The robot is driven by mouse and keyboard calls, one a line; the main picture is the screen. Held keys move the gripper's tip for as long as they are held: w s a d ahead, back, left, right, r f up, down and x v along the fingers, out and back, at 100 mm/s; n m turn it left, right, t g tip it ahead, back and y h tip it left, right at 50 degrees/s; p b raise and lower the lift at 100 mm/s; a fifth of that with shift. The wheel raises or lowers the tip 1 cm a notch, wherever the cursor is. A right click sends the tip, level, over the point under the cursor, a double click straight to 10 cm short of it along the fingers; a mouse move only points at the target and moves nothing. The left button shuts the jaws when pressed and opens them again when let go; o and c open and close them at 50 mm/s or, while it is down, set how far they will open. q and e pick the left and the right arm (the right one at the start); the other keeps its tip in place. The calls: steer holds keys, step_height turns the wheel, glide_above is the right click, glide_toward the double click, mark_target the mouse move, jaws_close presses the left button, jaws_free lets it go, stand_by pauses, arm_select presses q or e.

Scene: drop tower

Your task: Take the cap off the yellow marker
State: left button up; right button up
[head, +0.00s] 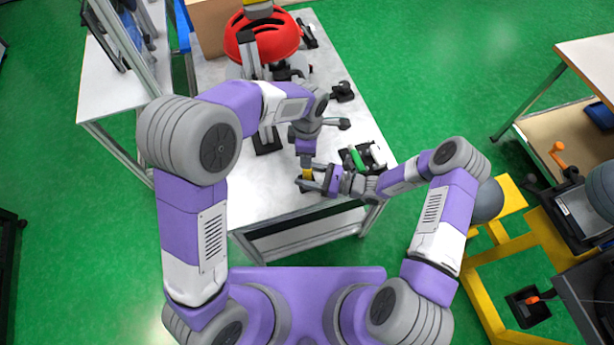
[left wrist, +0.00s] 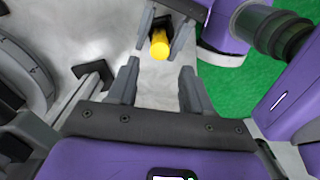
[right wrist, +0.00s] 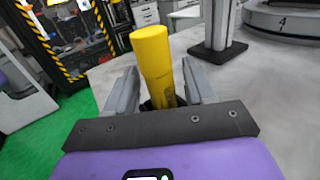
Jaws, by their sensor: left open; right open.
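The yellow marker (right wrist: 155,60) stands upright in the right wrist view, between the two fingers of my right gripper (right wrist: 158,80). Those fingers are open, one on each side. Its lower end is partly hidden by the gripper, with something dark around it. In the left wrist view the marker (left wrist: 160,46) shows end-on between the right gripper's fingers. My left gripper (left wrist: 157,75) is open and empty, its fingers pointing toward the marker but apart from it. In the head view the marker (head: 307,172) is small; my right gripper (head: 311,182) reaches it from the right. I cannot tell cap from body.
A green marker (head: 357,159) and a white piece (head: 376,153) sit in black holders to the right on the white table (head: 240,190). A red dome (head: 268,38) and several dark parts stand farther back. The table's front left is clear.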

steer(key=shift+c, duration=0.5)
jaws_close()
arm_select(q)
steer(key=shift+o, duration=0.9)
steer(key=m, duration=0.2)
steer(key=r+m, duration=0.1)
steer(key=m, duration=0.1)
steer(key=shift+r+m, duration=0.15)
steer(key=shift+m, duration=0.15)
steer(key=m, duration=0.1)
steer(key=r+m, duration=0.1)
steer(key=m, duration=0.1)
step_height(320, 180, down, 10)
steer(key=m, duration=0.7)
steer(key=shift+m, duration=0.4)
steer(key=shift+c, duration=0.4)
